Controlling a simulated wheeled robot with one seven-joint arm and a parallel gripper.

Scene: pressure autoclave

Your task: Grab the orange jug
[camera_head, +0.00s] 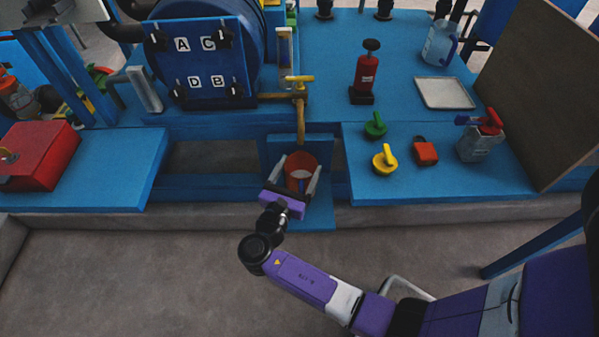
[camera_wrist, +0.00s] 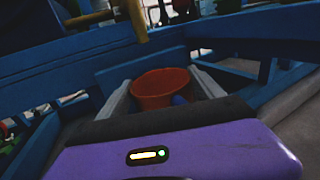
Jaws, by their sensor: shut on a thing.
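The orange jug (camera_head: 300,166) is an open-topped, red-orange vessel in the recess below the brass tap, low in front of the blue bench. It also shows in the wrist view (camera_wrist: 161,86), between the fingers. My gripper (camera_head: 299,170) reaches in from the front with one grey finger on each side of the jug and is shut on it. In the wrist view my gripper's fingers (camera_wrist: 160,92) flank the jug. A small blue part shows at the jug's near right side. The jug's lower part is hidden by my purple gripper body.
The brass tap (camera_head: 300,115) with a yellow handle hangs just above the jug. Blue bench tops stand on both sides of the recess. The floor in front is clear.

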